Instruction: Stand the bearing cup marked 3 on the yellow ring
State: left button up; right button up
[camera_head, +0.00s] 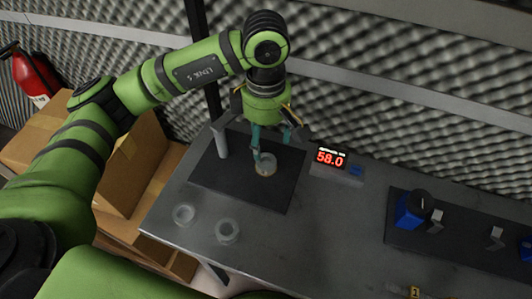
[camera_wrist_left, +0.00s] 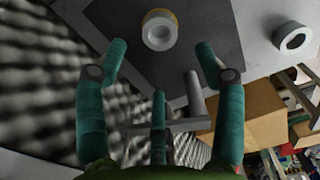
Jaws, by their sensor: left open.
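A pale grey bearing cup (camera_head: 266,163) stands on the dark mat (camera_head: 272,194). In the wrist view, the cup (camera_wrist_left: 157,33) has a yellow rim showing around its base, which looks like the yellow ring (camera_wrist_left: 174,18) under it. No number is readable on the cup. My left gripper (camera_head: 272,148) is above and beside this cup, its teal fingers spread. In the wrist view the left gripper (camera_wrist_left: 161,52) is open and empty, with the cup beyond its fingertips. My right gripper is not in view.
Two more pale cups, a left one (camera_head: 184,214) and a right one (camera_head: 228,231), stand on the bare grey table near its front left. A grey post (camera_head: 220,140) rises from the mat. A display reading 58.0 (camera_head: 331,157) stands right. Blue-clamped fixture (camera_head: 411,209) lies farther right.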

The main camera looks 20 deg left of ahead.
pick_arm(q)
jog(key=shift+r, duration=1.95)
